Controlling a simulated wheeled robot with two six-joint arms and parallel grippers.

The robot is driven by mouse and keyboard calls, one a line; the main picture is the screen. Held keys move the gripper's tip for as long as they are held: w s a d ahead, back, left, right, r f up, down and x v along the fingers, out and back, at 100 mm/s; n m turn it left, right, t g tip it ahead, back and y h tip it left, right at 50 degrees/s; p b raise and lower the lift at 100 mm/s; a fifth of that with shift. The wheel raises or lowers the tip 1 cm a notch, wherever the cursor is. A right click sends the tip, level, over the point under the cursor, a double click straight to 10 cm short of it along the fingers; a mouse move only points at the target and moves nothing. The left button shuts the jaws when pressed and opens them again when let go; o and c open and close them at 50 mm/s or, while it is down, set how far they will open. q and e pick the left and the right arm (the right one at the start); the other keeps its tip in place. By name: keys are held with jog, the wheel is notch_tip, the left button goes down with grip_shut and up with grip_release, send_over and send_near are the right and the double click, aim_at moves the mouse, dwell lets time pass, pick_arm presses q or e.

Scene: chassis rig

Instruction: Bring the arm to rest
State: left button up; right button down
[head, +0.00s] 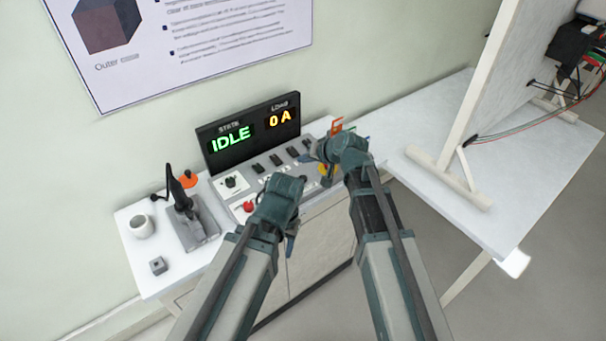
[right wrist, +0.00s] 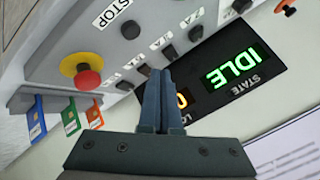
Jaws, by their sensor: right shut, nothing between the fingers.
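My right gripper (head: 312,152) is over the right part of the control console (head: 238,205) in the head view. In the right wrist view its two fingers (right wrist: 155,98) are shut with nothing between them, pointing at the row of dark switches (right wrist: 160,50). Whether the tips touch the panel I cannot tell. My left gripper (head: 290,225) is in front of the console's front edge; its fingers are mostly hidden by its own hand. The display (head: 232,140) reads IDLE in green and 0 A in yellow.
A red-and-yellow stop button (right wrist: 82,70) and coloured tags (right wrist: 70,118) are near my right gripper. A red knob (head: 249,206), a joystick unit (head: 188,220) and a white mug (head: 141,226) stand left. The white table (head: 420,130) at right has bare room before an upright board (head: 485,80).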

dwell(0.7)
jog(key=s+d+f+n+g+h, duration=0.1)
jog(key=s+f+g+h, duration=0.1)
jog(key=s, duration=0.6)
jog(key=s+d+f+n+g+h, duration=0.2)
jog(key=s+h, duration=0.1)
jog(key=s, duration=0.6)
jog(key=s+d+f+n+g+h, duration=0.1)
jog(key=s+d+f+g+h, duration=0.1)
jog(key=s, duration=0.6)
jog(key=shift+s+d+f+g+h, duration=0.25)
jog(key=shift+s+f+g+h, duration=0.1)
jog(key=shift+g, duration=0.25)
